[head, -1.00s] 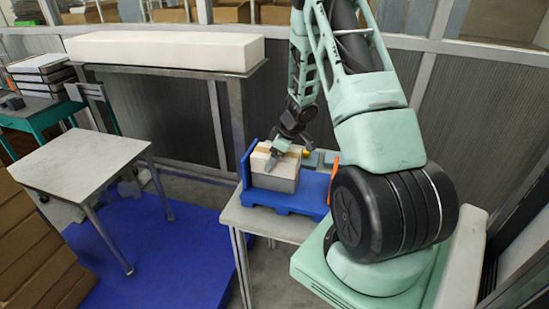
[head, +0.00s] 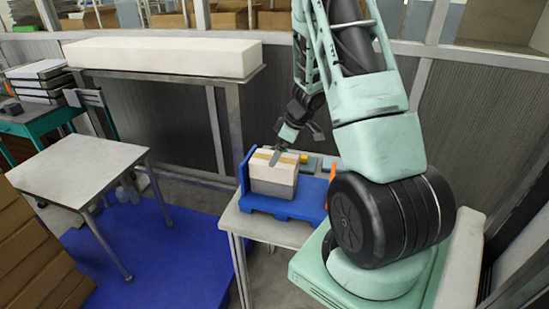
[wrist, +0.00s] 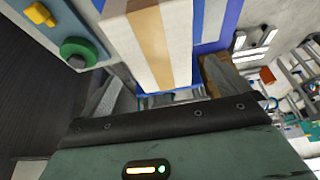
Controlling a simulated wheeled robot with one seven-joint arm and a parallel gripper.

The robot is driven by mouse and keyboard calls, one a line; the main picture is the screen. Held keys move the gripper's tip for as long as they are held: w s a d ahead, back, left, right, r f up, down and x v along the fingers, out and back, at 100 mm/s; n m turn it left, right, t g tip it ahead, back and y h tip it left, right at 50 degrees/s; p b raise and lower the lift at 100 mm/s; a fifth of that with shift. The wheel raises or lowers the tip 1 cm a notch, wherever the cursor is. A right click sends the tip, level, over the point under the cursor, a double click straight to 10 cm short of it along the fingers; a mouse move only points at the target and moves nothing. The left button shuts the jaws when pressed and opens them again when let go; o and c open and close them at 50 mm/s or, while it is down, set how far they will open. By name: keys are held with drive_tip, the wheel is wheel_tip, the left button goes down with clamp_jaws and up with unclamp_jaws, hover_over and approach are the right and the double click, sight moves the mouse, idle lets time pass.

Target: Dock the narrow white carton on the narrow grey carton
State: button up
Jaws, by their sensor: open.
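The narrow white carton (head: 266,171), with a tan tape strip, rests on top of the narrow grey carton (head: 272,188) in the head view. The two look flush and upright. In the wrist view the white carton (wrist: 176,28) is close, beyond the fingers; the grey carton cannot be made out there. My gripper (head: 282,152) is open, just above and behind the white carton, one finger overlapping its top in the picture. It also shows in the wrist view (wrist: 162,92), with nothing between the fingers. Whether a finger touches the carton, I cannot tell.
The cartons stand in a blue tray (head: 283,208) on a small table (head: 243,223). An orange piece (head: 332,178) stands at the tray's right. A bare table (head: 80,170) is at left; a high shelf (head: 165,57) carries a long white block.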

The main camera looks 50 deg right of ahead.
drive_tip(key=v, duration=0.5)
drive_tip(key=shift+s+r, duration=0.1)
drive_tip(key=shift+r, duration=0.25)
drive_tip(key=w+a+r+t+h, duration=0.25)
drive_tip(key=w+a+r, duration=0.35)
drive_tip(key=w+a, duration=0.6)
drive_tip(key=s+a+r, duration=0.2)
drive_tip(key=a, duration=0.6)
drive_tip(key=s+a+r, duration=0.1)
drive_tip(key=s+a, duration=0.2)
drive_tip(key=a, duration=0.6)
drive_tip(key=s+a+n+g, duration=0.1)
drive_tip(key=s+a+g, duration=0.1)
drive_tip(key=s+a, duration=0.3)
drive_tip(key=s+a+n+g+y, duration=0.1)
drive_tip(key=s+a, duration=0.5)
drive_tip(key=s, duration=0.6)
drive_tip(key=s+a+n+g, duration=0.1)
drive_tip(key=s+a+g, duration=0.2)
drive_tip(key=s+a, duration=0.3)
drive_tip(key=s+r, duration=0.1)
drive_tip(key=s, duration=0.1)
drive_tip(key=shift+s+g, duration=0.35)
drive_tip(key=shift+s, duration=0.05)
